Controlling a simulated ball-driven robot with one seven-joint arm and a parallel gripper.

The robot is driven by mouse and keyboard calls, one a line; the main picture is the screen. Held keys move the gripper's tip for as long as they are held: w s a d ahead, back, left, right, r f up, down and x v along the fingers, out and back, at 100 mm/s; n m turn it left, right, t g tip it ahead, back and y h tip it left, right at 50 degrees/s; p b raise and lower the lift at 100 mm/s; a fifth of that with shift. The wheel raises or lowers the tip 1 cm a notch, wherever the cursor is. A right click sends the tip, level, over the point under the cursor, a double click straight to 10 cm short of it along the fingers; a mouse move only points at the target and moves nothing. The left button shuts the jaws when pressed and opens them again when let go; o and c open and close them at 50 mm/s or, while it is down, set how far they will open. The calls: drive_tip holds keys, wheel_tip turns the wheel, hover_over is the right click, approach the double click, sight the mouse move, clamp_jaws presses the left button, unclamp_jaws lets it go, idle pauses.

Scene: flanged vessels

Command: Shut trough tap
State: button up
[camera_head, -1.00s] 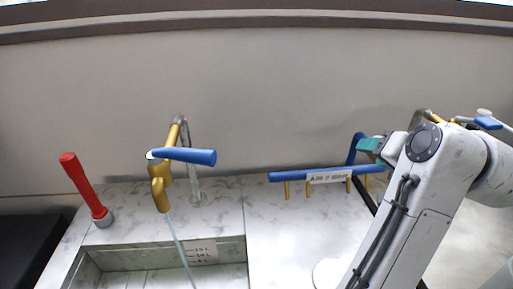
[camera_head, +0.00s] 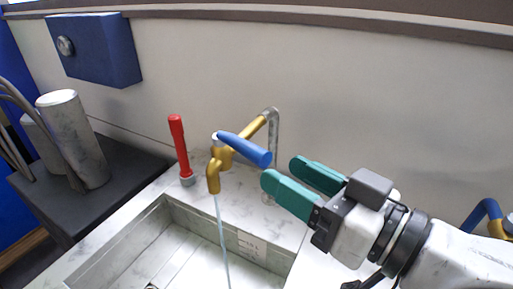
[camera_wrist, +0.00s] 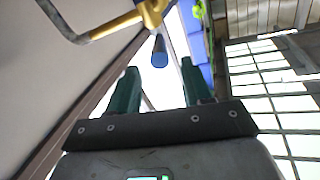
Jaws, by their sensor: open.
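The trough tap (camera_head: 217,166) is brass, with a blue lever handle (camera_head: 245,149) that points right and toward me. A thin stream of water (camera_head: 222,235) runs from its spout into the trough (camera_head: 180,211). My gripper (camera_head: 290,173) has green fingers, spread apart and empty. It is just right of the lever's free end, with the fingers pointing at it and apart from it in the picture. In the wrist view the lever's blue end (camera_wrist: 159,52) shows beyond and between the fingertips (camera_wrist: 158,70), and the brass tap body (camera_wrist: 152,12) is behind it.
A red upright handle (camera_head: 180,147) stands left of the tap. A grey pipe (camera_head: 273,140) rises behind it. A dark table (camera_head: 110,180) with grey cylinders (camera_head: 75,135) is at the left. A blue wall box (camera_head: 95,48) hangs above.

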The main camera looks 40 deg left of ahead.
sight(251, 152)
drive_tip(key=a, duration=0.2)
drive_tip(key=a+p, duration=0.1)
drive_tip(key=a, duration=0.5)
drive_tip(key=shift+w, duration=0.3)
drive_tip(key=shift+c, duration=0.5)
clamp_jaws()
